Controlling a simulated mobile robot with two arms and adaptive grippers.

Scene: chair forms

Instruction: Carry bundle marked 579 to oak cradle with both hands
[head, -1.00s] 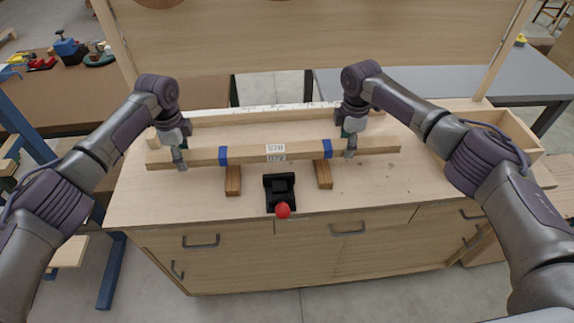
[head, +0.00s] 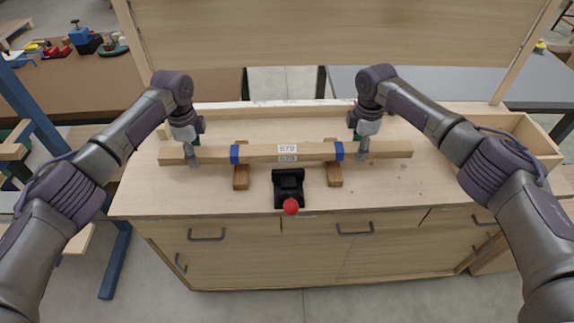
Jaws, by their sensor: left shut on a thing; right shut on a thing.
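The bundle marked 579 (head: 262,151) is a long pale wooden bar with two blue bands and a white label reading 579. It lies level, left to right, across two brown oak blocks of the cradle, the left block (head: 241,180) and the right block (head: 334,176). Both blocks show in front of and behind the bundle. I cannot tell whether it touches them. My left gripper (head: 193,158) is shut on the bundle near its left end. My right gripper (head: 363,154) is shut on it right of the right blue band.
A black fixture with a red knob (head: 291,206) stands at the bench front, just before the bundle. The wooden bench top (head: 430,185) is clear at right. An open wooden tray (head: 530,140) is at the right end. An upright panel (head: 330,35) rises behind.

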